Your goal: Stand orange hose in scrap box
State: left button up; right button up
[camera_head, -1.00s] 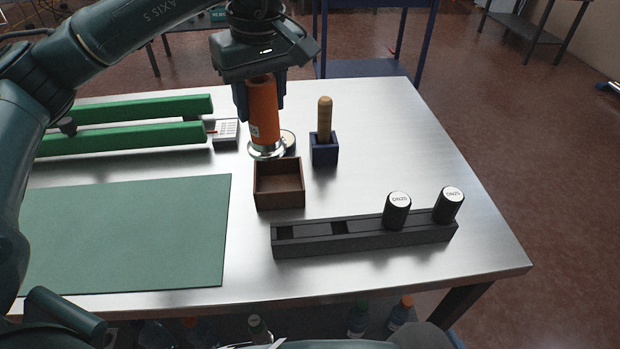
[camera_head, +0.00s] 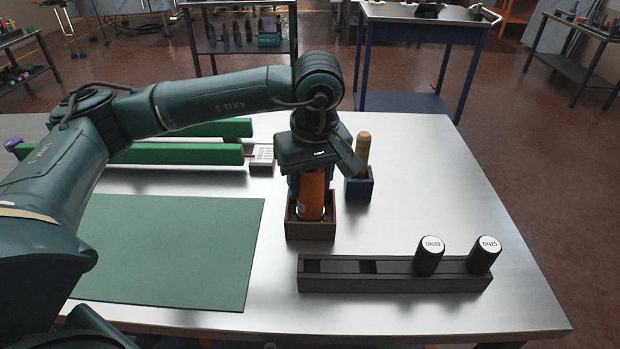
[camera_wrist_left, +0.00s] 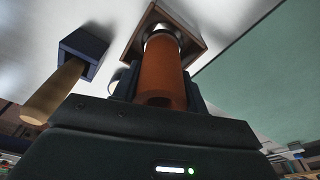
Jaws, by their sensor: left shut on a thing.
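The orange hose (camera_head: 311,196) is upright with its lower end inside the brown scrap box (camera_head: 311,231) on the metal table. My left gripper (camera_head: 309,178) is shut on the upper part of the hose, from above. In the left wrist view the hose (camera_wrist_left: 162,70) runs from the jaws into the box (camera_wrist_left: 190,22), with a shiny metal fitting at its far end. I cannot tell whether that end touches the box floor. My right gripper is not in view.
A blue block (camera_head: 359,187) with a wooden handle stands close behind the box to the right. A black rack (camera_head: 395,284) with two black-and-white cylinders lies in front. A green mat (camera_head: 180,250) is at left, with green rails (camera_head: 190,153) behind it.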

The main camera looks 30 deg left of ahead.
pick_arm(q)
jog(key=o, duration=0.9)
jog(key=shift+f, duration=0.2)
jog(key=o, duration=0.5)
jog(key=shift+r, duration=0.1)
jog(key=r, duration=0.4)
jog(key=d+r, duration=0.1)
jog(key=r, duration=0.3)
jog(key=s+r, duration=0.1)
jog(key=r, duration=0.3)
jog(key=shift+s+d+r, duration=0.1)
jog(key=shift+d, duration=0.1)
